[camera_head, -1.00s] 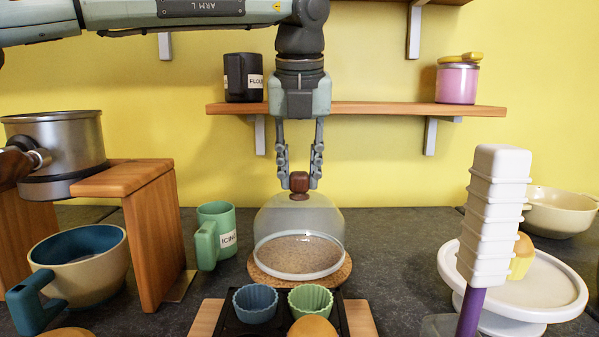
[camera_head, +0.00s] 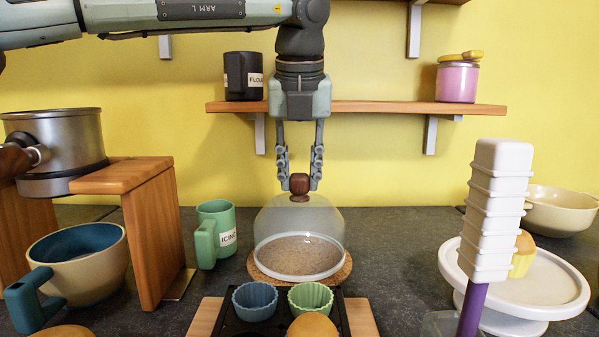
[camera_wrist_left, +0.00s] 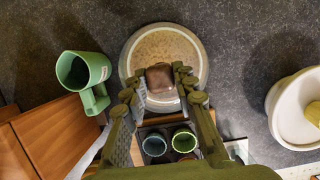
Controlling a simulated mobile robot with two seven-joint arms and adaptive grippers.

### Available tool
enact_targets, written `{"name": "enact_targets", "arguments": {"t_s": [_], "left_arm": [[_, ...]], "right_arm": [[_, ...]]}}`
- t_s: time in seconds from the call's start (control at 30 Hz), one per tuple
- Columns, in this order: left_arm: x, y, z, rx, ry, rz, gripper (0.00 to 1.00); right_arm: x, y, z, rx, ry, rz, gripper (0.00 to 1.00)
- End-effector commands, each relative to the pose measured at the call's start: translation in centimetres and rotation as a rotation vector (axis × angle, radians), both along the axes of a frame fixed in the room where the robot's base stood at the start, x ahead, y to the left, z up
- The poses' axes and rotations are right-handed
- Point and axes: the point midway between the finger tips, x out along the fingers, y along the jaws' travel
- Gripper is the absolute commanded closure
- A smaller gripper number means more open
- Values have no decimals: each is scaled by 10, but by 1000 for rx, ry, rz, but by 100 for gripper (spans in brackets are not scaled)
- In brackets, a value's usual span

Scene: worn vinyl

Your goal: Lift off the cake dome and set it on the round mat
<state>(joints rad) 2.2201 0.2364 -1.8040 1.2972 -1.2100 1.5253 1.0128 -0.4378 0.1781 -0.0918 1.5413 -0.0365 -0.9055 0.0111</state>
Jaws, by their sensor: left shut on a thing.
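The clear cake dome (camera_head: 300,225) with a brown knob (camera_head: 299,184) stands upright over the round cork mat (camera_head: 340,277). Its rim looks to be on the mat or very close above it; I cannot tell which. My left gripper (camera_head: 299,182) points down from above and is shut on the knob. In the left wrist view the knob (camera_wrist_left: 160,78) sits between the fingers (camera_wrist_left: 159,88), with the dome (camera_wrist_left: 135,50) around it. The white cake stand (camera_head: 560,290) at the right has a yellow cupcake (camera_head: 522,255) on it, uncovered. My right gripper is not in view.
A green mug (camera_head: 216,235) stands left of the dome. A dark tray (camera_head: 340,318) with baking cups is in front. A white ridged column on a purple stem (camera_head: 497,210) rises at the right. A wooden shelf (camera_head: 380,107) is behind, and a wooden stand (camera_head: 150,240) is at the left.

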Motion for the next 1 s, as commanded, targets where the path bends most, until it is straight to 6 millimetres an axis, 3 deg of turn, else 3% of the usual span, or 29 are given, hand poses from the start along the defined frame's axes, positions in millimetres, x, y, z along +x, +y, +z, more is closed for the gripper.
{"name": "enact_targets", "arguments": {"t_s": [0.73,0.77,0.93,1.0], "left_arm": [[0,0,-6,-1,-1,0,100],[0,0,-6,-1,-1,0,71],[0,0,-6,-1,-1,0,50],[0,0,-6,0,-1,0,49]], "right_arm": [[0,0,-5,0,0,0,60],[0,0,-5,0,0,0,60],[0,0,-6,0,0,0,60],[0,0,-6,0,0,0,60]]}}
